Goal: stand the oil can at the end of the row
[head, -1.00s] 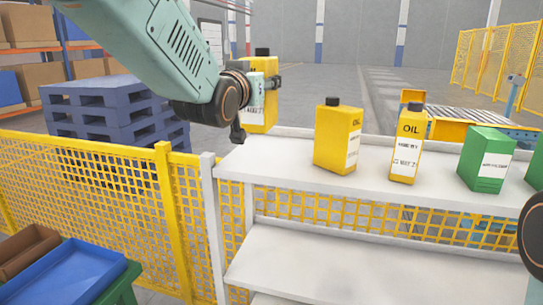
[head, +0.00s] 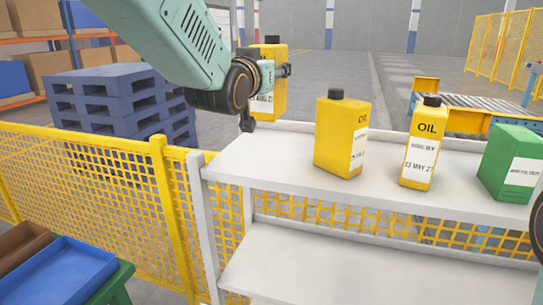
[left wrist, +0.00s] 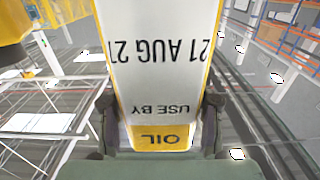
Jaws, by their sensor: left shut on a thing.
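My left gripper (head: 270,74) is shut on a yellow oil can (head: 270,106) with a dark cap. It holds the can upright above the far left end of the shelf. In the left wrist view the fingers (left wrist: 158,115) grip the can (left wrist: 163,138) from both sides. Its label reads upside down "OIL", "USE BY", "21 AUG 2" and a cut-off digit. On the shelf stand a yellow can (head: 335,135), turned partly sideways, another yellow oil can (head: 425,150) labelled "13 MAY 27", and a green can (head: 505,160). My right gripper is out of view.
The white shelf top (head: 265,165) is bare left of the first standing can. A lower shelf (head: 330,265) is empty. Yellow mesh fencing (head: 90,185) runs left of the shelf. Blue pallets (head: 110,100) stand behind; a blue tray (head: 60,270) is at lower left.

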